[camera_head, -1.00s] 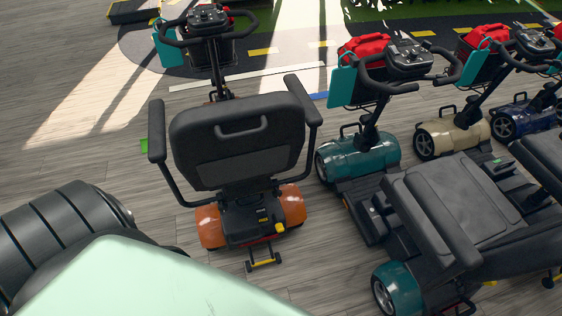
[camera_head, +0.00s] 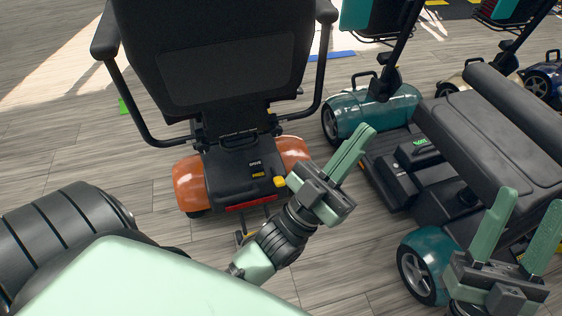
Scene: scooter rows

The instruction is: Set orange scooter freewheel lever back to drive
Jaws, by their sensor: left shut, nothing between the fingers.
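The orange scooter (camera_head: 188,184) stands at the centre left, its rear towards me and its black seat back above. A yellow knob (camera_head: 279,182), which looks like the freewheel lever's end, sits at the right rear of its black housing. Its exact setting is too small to tell. My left gripper (camera_head: 367,131) is shut and empty; its body is just right of the knob, and its green fingers point up and right, away from it. My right gripper (camera_head: 531,201) is open and empty at the lower right, in front of the teal scooter's seat.
A teal scooter (camera_head: 375,109) with a black seat (camera_head: 495,135) stands close on the right. Beige (camera_head: 460,84) and blue (camera_head: 541,80) scooters are behind it. A strip of wooden floor between the orange and teal scooters is partly clear. The floor at left is open.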

